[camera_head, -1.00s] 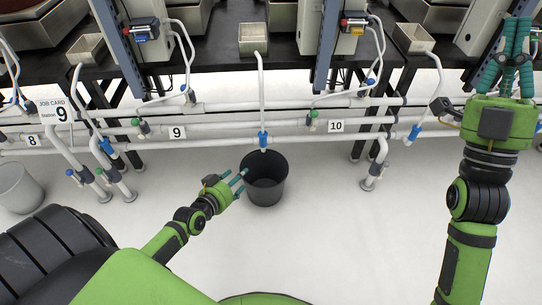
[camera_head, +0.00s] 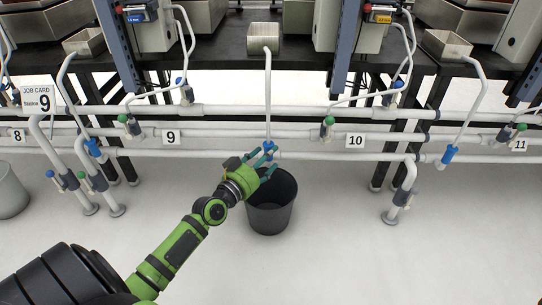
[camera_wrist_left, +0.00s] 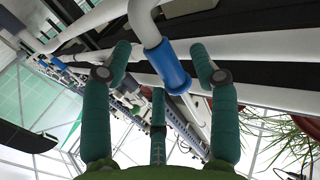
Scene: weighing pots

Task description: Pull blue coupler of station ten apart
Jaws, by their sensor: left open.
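A blue coupler (camera_head: 268,146) sits at the lower end of a white drop pipe, between the number plates 9 and 10 (camera_head: 355,140). My left gripper (camera_head: 263,162) is at this coupler, its teal fingers spread open and partly overlapping it in the head view. In the left wrist view the blue coupler (camera_wrist_left: 173,66) lies beyond and between the open fingers of the left gripper (camera_wrist_left: 160,72). No finger visibly closes on it. The coupler joins a bent white pipe above it. My right gripper is out of view.
A black bucket (camera_head: 271,216) stands on the floor below the coupler. Other blue couplers hang to the left (camera_head: 92,147) and right (camera_head: 449,154). White horizontal pipes (camera_head: 220,110) cross behind. The floor in front is mostly clear.

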